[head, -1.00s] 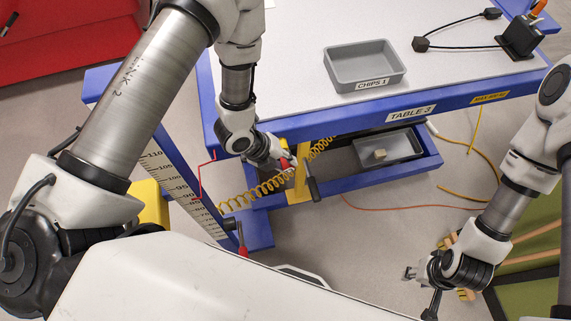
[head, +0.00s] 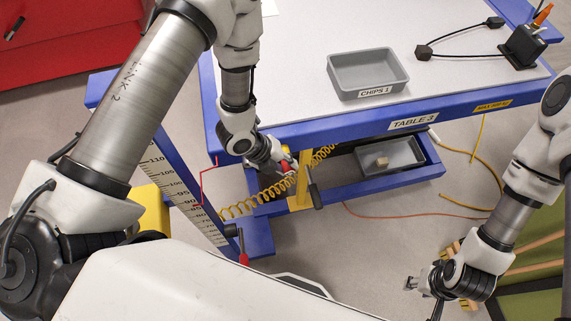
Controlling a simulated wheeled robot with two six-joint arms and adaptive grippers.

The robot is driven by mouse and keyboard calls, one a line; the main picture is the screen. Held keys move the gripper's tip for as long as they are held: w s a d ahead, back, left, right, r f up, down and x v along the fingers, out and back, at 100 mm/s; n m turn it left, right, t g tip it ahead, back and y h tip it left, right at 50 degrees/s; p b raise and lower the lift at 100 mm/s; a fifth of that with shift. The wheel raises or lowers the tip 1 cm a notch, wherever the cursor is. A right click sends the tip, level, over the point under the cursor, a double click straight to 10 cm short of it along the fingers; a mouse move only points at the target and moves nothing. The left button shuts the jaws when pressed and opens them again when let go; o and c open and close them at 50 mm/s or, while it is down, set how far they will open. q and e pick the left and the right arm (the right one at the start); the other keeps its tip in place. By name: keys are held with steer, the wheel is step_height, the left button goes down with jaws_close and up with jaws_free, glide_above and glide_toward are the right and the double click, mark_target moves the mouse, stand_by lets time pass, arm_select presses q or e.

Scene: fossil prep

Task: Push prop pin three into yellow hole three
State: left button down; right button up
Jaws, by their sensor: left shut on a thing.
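My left gripper (head: 278,160) reaches down past the front edge of the table, beside the yellow post (head: 301,192). It is shut on a small red-ended thing (head: 286,166), which looks like a prop pin; the fingers hide most of it. The red part is close to the post; I cannot tell whether it touches or enters a hole. No hole or hole number is readable. Another red-tipped pin (head: 243,258) hangs by the blue scale post (head: 188,202) at lower left. My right gripper (head: 420,291) is at lower right, away from the post; its fingers are unclear.
A coiled yellow cord (head: 258,199) runs beside the post, and a dark handle (head: 315,195) sticks out just right of it. The table (head: 290,75) bears a grey chips tray (head: 367,91). A lower shelf holds another grey tray (head: 402,153). Hoses lie on the floor.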

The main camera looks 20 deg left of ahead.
arm_select(q)
steer(key=shift+w+r, duration=0.1)
stand_by(0.8)
steer(key=c, duration=0.8)
jaws_free()
steer(key=shift+s+d, duration=0.1)
steer(key=shift+s, duration=0.2)
steer(key=s+d, duration=0.2)
steer(key=s, duration=0.1)
steer(key=s+d+b, duration=0.1)
steer(key=s, duration=0.1)
steer(key=shift+s+d, duration=0.2)
steer(key=shift+d, duration=0.15)
